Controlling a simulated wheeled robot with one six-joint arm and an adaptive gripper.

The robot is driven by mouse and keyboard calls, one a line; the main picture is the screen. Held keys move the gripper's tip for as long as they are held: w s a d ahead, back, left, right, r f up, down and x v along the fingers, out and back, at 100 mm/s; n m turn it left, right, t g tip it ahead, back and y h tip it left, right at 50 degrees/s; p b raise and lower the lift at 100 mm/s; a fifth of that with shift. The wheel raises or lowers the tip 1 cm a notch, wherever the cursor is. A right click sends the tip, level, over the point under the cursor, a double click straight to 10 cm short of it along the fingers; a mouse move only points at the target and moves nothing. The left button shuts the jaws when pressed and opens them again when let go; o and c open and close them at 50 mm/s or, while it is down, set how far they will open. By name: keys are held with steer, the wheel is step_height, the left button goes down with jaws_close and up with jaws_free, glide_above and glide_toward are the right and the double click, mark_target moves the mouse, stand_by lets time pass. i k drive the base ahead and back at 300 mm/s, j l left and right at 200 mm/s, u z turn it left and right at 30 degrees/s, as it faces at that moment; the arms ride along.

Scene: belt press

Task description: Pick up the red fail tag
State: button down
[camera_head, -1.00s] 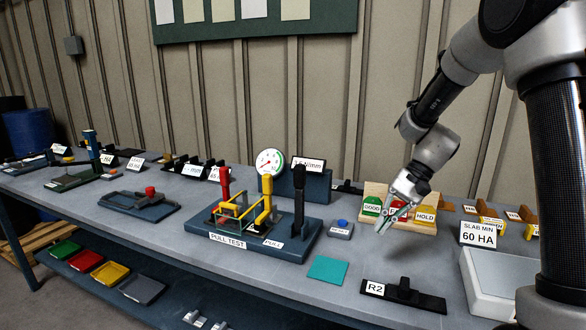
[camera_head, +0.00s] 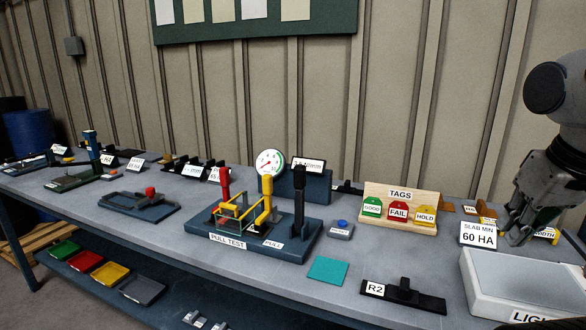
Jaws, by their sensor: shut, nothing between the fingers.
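The red FAIL tag (camera_head: 398,212) stands in the middle slot of the wooden TAGS holder (camera_head: 400,193), facing me. The green GOOD tag (camera_head: 372,207) is at its left and the yellow HOLD tag (camera_head: 425,215) at its right.
The SLAB MIN 60 HA sign (camera_head: 479,234) and a light box (camera_head: 520,285) stand near my gripper. The R2 block (camera_head: 404,294), teal square (camera_head: 328,269) and pull tester (camera_head: 250,235) are on the bench. Bare bench lies before the tag holder.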

mark_target(398, 211)
steer(key=j+z, duration=0.25)
steer(key=j, duration=1.2)
